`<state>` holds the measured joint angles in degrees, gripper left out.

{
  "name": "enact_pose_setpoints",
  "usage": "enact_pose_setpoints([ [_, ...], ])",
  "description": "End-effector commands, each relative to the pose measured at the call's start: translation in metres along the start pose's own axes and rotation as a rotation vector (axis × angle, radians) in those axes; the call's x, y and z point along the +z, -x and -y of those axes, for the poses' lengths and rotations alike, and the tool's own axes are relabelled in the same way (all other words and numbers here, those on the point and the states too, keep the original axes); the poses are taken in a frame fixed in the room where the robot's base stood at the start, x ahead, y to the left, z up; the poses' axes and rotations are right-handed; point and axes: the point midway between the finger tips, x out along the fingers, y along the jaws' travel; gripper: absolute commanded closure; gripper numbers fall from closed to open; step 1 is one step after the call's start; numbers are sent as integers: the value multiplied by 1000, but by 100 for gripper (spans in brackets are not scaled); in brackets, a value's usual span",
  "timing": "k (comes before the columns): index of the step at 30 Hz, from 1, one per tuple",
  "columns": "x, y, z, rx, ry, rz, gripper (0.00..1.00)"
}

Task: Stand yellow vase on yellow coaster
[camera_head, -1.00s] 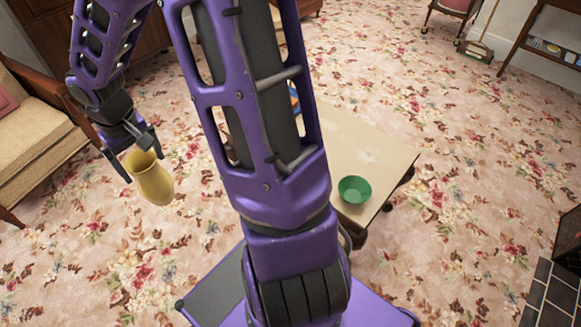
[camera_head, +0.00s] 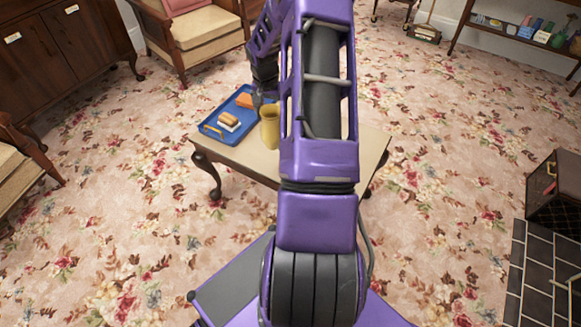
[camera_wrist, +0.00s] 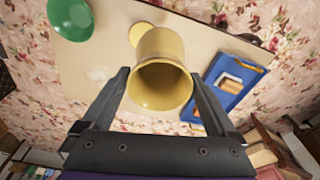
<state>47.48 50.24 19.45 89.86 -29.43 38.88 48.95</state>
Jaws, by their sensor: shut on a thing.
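The yellow vase (camera_head: 269,129) is over the low table, just left of my arm in the head view. In the wrist view the vase (camera_wrist: 160,85) hangs between the two fingers of my gripper (camera_wrist: 161,78), its open mouth facing the camera. My gripper is shut on it. The yellow coaster (camera_wrist: 138,31) lies on the tabletop just beyond the vase's base, partly covered by it in the wrist view. My arm hides the coaster in the head view. I cannot tell the exact height of the vase above the table.
The low table (camera_head: 240,155) carries a blue tray (camera_head: 214,126) with blocks on it, close left of the vase. A green bowl (camera_wrist: 70,18) stands on the table on the coaster's other side. An armchair (camera_head: 195,40) stands behind.

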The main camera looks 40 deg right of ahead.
Motion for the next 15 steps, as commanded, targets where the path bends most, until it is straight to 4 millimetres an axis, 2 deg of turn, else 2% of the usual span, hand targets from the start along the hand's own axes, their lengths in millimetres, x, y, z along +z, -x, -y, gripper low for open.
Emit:
enact_pose_setpoints([
  [1,-12,-14,-15,5,-52,0,100],
  [3,-24,-25,-30,12,-106,0,100],
  [6,-33,-35,-43,17,-153,-1,100],
  [8,-35,-42,-48,19,-168,0,100],
  [15,-31,-85,-50,20,-175,2,100],
])
